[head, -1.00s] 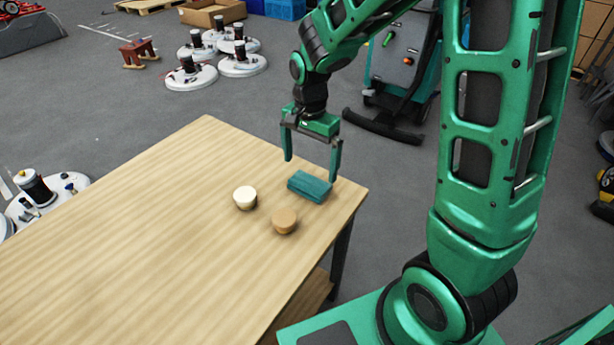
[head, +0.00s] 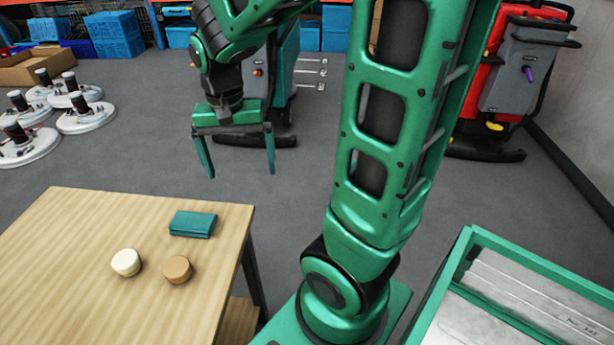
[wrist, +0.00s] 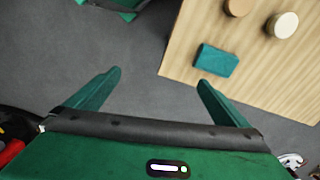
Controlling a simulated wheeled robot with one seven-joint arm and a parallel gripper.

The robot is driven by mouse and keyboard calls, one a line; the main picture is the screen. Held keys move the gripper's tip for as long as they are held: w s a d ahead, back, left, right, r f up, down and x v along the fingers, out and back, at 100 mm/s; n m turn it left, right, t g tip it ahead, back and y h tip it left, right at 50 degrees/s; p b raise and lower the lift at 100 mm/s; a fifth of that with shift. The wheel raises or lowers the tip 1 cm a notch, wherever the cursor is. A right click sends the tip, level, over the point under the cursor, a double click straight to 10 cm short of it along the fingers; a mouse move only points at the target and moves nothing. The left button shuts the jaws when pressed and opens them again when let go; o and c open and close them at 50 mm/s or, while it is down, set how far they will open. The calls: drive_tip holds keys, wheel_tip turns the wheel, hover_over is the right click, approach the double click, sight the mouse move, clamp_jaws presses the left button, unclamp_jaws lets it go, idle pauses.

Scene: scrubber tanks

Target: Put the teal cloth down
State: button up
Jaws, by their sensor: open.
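The teal cloth (head: 192,224) is a folded block lying flat on the wooden table (head: 70,225), near its far right corner. It also shows in the wrist view (wrist: 216,60), on the table near its edge. My gripper (head: 241,172) is open and empty, raised above and beyond the table corner, to the right of the cloth and apart from it. In the wrist view the fingers (wrist: 160,80) are spread with only floor between them, and the cloth lies beyond the right finger.
A cream round piece (head: 126,262) and a tan round piece (head: 177,269) stand on the table near the cloth. A green-rimmed bin (head: 520,262) is at the right. Scrubber machines (head: 510,85) stand behind. White disc units (head: 85,115) are on the floor at far left.

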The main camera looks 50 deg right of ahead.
drive_tip(key=s+d+r+n, duration=0.1)
drive_tip(key=s+d, duration=0.5)
drive_tip(key=s, duration=1)
drive_tip(key=shift+s+n+y, duration=0.2)
drive_tip(key=shift+n+y, duration=0.1)
drive_tip(key=shift+n, duration=0.6)
drive_tip(key=shift+w+f, duration=0.2)
drive_tip(key=shift+w, duration=0.55)
